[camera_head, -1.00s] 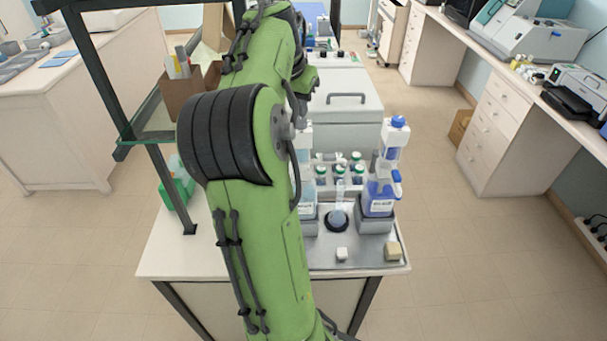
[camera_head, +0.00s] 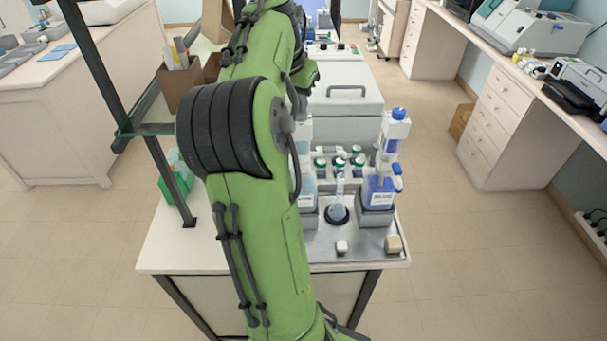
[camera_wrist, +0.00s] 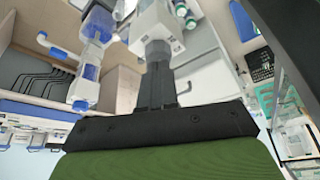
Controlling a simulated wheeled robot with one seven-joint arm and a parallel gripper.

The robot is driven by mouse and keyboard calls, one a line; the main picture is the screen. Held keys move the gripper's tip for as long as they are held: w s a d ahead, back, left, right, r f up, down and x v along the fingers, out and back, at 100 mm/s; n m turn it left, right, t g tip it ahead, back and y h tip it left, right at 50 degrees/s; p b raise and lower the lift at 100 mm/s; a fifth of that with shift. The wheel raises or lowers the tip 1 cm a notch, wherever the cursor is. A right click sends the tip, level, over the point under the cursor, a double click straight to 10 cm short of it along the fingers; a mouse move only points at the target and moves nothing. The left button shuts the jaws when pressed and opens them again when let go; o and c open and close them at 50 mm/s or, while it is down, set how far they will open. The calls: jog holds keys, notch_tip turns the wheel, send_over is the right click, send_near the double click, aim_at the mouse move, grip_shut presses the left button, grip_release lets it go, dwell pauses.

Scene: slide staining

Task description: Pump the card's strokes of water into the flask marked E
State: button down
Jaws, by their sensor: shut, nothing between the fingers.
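My gripper (camera_wrist: 158,50) shows in the wrist view, its dark fingers closed together at the white pump head (camera_wrist: 155,22) of a dispenser; whether they touch it I cannot tell. In the head view my arm hides the gripper and part of this pale-blue dispenser bottle (camera_head: 307,186). A small flask (camera_head: 338,207) stands upright in a dark round holder on the metal tray (camera_head: 340,257), between that bottle and a dark-blue dispenser bottle (camera_head: 379,190). The blue dispenser also shows in the wrist view (camera_wrist: 90,55). I cannot read the flask's mark or find a readable card.
Several green-capped bottles (camera_head: 340,163) stand behind the flask. A white block (camera_head: 342,246) and a beige block (camera_head: 393,244) lie at the tray's front. A white lidded box (camera_head: 345,105) stands behind. A dark shelf post (camera_head: 170,185) rises at left.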

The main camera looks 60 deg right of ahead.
jog(key=shift+f+b, duration=0.95)
jog(key=shift+f, duration=0.55)
notch_tip(320, 180, up, 4)
jog(key=p, duration=0.4)
dwell(0.6)
notch_tip(320, 180, up, 5)
jog(key=p, duration=0.5)
jog(key=shift+r, duration=0.2)
jog(key=shift+f, duration=0.2)
